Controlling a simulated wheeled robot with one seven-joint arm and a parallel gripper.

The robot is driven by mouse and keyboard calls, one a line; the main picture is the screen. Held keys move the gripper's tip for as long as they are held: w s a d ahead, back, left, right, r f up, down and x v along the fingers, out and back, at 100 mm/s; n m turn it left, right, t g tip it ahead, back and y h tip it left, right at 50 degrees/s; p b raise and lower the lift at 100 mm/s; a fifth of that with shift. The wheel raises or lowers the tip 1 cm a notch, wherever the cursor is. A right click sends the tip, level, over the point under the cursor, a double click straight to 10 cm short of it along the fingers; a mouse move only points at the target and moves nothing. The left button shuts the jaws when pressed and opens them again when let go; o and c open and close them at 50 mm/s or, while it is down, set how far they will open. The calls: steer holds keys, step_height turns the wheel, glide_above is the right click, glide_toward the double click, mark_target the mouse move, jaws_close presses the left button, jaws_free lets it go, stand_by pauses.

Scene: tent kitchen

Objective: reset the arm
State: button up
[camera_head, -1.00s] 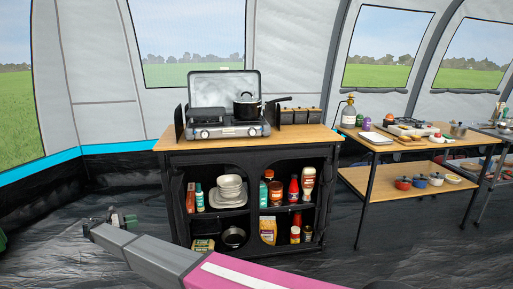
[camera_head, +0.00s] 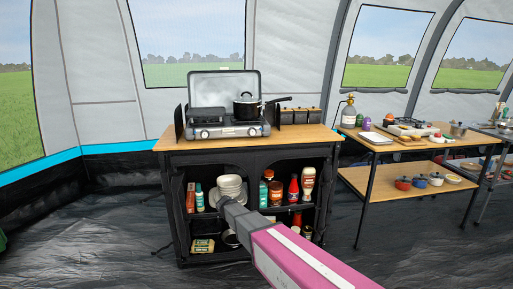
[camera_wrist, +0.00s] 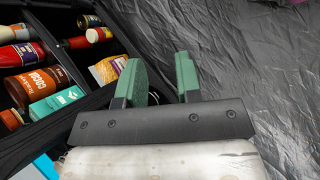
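My arm reaches from the bottom right of the head view up to the front of the black cabinet (camera_head: 215,162). Its end covers part of the lower shelves there, and the fingers cannot be made out in that view. In the wrist view my gripper (camera_wrist: 160,78) shows two green fingers standing apart with nothing held between them. The fingers are near the cabinet's dark side edge. Shelf goods lie to their left, including a yellow packet (camera_wrist: 108,68), a brown cocoa container (camera_wrist: 35,80) and a teal box (camera_wrist: 57,104).
A camping stove (camera_head: 228,130) with a black pot (camera_head: 247,105) stands on the cabinet top. White bowls (camera_head: 230,187) and bottles fill the shelves. A two-level wooden table (camera_head: 385,184) stands to the right. The dark floor (camera_head: 105,225) at the left is clear.

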steer(key=s+d+r+m+y, duration=0.1)
steer(key=s+d+m+y, duration=0.2)
steer(key=s+d+m, duration=0.3)
steer(key=s+d+r+m+y, duration=0.2)
steer(key=s+d+m+y, duration=0.2)
steer(key=s+d, duration=0.8)
steer(key=d+m, duration=0.1)
steer(key=d, duration=0.4)
steer(key=shift+s+r+m, duration=0.15)
steer(key=shift+r+m, duration=0.1)
steer(key=shift+m, duration=0.15)
